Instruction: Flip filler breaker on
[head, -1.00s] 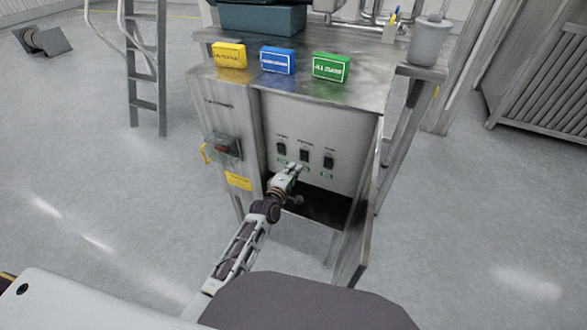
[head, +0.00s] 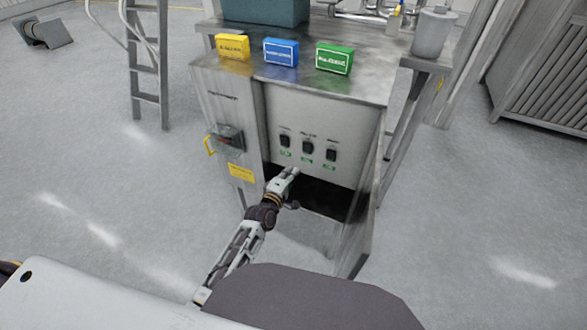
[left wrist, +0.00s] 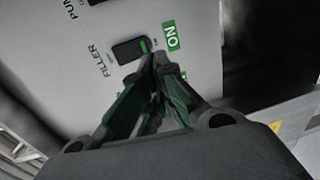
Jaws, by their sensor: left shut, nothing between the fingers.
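The filler breaker, a black rocker switch with a green strip at its ON end, shows in the left wrist view (left wrist: 130,50), beside the printed word FILLER and a green ON label (left wrist: 170,35). In the head view, three black switches sit in a row on the cabinet panel (head: 355,125); the filler one appears to be the leftmost (head: 285,141). My left gripper (head: 293,171) is shut and empty, just below the left and middle switches' green labels. In the wrist view its fingertips (left wrist: 158,58) overlap the switch's lower edge; I cannot tell whether they touch. My right gripper is out of view.
Yellow (head: 232,46), blue (head: 281,52) and green (head: 334,59) boxes stand on top. A dark opening (head: 325,201) lies below the panel.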

